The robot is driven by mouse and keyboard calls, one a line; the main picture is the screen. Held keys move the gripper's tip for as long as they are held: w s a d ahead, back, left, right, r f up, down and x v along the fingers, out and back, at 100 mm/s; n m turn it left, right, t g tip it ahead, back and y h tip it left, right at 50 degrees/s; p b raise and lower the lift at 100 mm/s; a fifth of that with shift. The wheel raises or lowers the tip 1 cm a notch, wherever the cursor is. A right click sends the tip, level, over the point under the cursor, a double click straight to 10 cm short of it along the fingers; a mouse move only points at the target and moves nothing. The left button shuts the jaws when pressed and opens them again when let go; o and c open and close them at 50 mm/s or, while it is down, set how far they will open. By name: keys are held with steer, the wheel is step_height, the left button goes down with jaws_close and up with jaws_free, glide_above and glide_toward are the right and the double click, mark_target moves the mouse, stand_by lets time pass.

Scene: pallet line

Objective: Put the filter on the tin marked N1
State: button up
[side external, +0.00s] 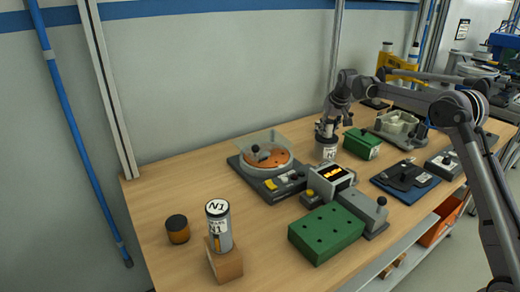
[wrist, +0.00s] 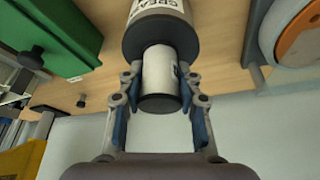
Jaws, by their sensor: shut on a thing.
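The filter (wrist: 157,72) is a small white cylinder with dark ends, held between my gripper's fingers (wrist: 160,88) in the wrist view. A grey-and-white tin labelled "GREA..." (wrist: 158,14) is in line with the filter's far end; I cannot tell if they touch. In the side external view my gripper (side external: 327,122) is just above this tin (side external: 326,148), and the filter is small and partly hidden there. The tin marked N1 (side external: 218,228) stands upright at the front left, apparently on a wooden block (side external: 227,265), with nothing on its lid.
A dark-topped amber jar (side external: 177,230) stands left of the N1 tin. A round orange-disc device (side external: 266,157), a yellow-lit box (side external: 330,178) and a green holed block (side external: 326,233) lie between. A green box (side external: 361,143) is right of my gripper. The front left table is mostly bare.

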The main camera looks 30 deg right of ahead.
steer(key=shift+f, duration=0.15)
steer(key=o, duration=0.9)
steer(key=v, duration=1.1)
steer(key=s+a+r+n, duration=0.1)
steer(key=s+a+r, duration=0.3)
steer(key=s+a, duration=0.25)
steer(key=s+a+n+t, duration=0.1)
steer(key=s+a+t, duration=0.1)
steer(key=s+a, duration=0.7)
steer(key=s+a+f+n, duration=0.1)
steer(key=s+a+f, duration=0.1)
steer(key=s, duration=0.3)
steer(key=s+a+f+y, duration=0.1)
steer(key=s+a+f, duration=0.2)
steer(key=s+f, duration=0.2)
steer(key=s+a+f+n+t, duration=0.1)
steer(key=s+a+f, duration=0.1)
steer(key=s+f, duration=0.2)
steer(key=shift+s+a+f+n+y, duration=0.1)
steer(key=shift+s+a+n+y, duration=0.1)
steer(key=shift+s, duration=0.4)
steer(key=shift+s+a+n+y, duration=0.1)
steer(key=shift+s+a+y, duration=0.1)
steer(key=shift+s, duration=0.45)
